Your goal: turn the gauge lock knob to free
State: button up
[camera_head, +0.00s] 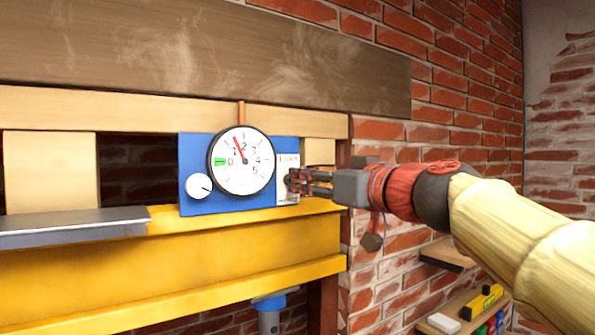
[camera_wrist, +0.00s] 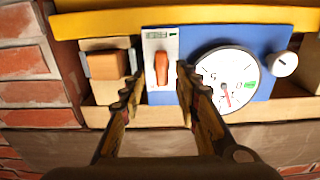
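The blue gauge panel (camera_head: 225,207) carries a round white dial (camera_head: 262,180), its red needle between 1 and 2 and a green mark near 0. My gripper (camera_wrist: 158,78) is open, with a finger on each side of the knob and visible gaps between. In the head view, my gripper (camera_head: 293,183) is at the plate and hides the knob.
A white round knob (camera_head: 199,187) sits left of the dial; it also shows in the wrist view (camera_wrist: 285,63). A yellow beam (camera_head: 200,262) runs below the panel, with a grey ledge (camera_head: 75,225) at left. Shelves with tools (camera_head: 470,305) are at lower right.

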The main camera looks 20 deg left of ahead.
aim_at(294, 180)
jog(key=p+x, duration=0.1)
jog(key=x, duration=0.2)
jog(key=shift+w+a, duration=0.15)
jog(key=shift+a, duration=0.25)
jog(key=shift+w+a+p, duration=0.3)
jog(key=shift+w, duration=0.05)
jog(key=c, duration=0.4)
jog(key=c, duration=0.3)
grip_shut()
